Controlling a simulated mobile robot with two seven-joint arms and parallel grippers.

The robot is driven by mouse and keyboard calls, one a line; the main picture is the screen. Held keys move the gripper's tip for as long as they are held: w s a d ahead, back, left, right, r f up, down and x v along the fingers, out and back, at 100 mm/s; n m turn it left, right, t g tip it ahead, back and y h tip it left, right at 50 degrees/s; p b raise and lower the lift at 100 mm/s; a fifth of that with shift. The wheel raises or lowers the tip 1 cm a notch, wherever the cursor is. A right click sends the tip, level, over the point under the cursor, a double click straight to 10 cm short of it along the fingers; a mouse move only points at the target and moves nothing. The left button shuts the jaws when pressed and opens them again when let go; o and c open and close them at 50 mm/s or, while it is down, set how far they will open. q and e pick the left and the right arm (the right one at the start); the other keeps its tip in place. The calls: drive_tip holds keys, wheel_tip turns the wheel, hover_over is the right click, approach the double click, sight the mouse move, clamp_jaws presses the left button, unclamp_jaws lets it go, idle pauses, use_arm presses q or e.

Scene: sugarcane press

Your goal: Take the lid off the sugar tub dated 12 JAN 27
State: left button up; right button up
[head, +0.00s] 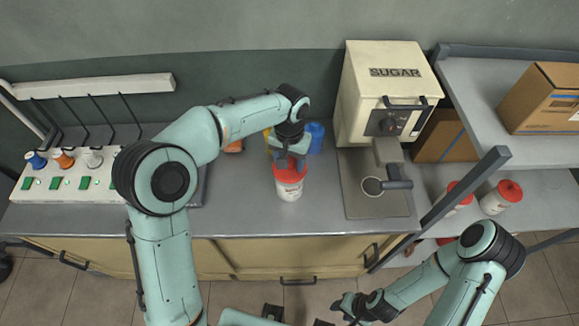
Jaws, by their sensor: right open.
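A white tub (289,191) with a red lid (290,174) stands upright on the grey counter, left of the sugar machine. Its label is too small to read, so I cannot tell its date. My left gripper (291,161) points down right at the red lid. Its fingers overlap the lid in this view, and I cannot tell whether they grip it. My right gripper (344,306) is open and empty, low in front of the cabinets. Two more white tubs with red lids stand on the right shelf, one nearer (501,197) and one partly hidden behind the frame post (459,198).
The cream SUGAR machine (386,95) stands right of the tub with a tray (374,195) in front. Blue (316,137) and orange containers stand behind the tub. A panel with green switches (58,183) is at left. Counter (245,210) around the tub's front is clear.

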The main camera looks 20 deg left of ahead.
use_arm(q)
clamp_jaws()
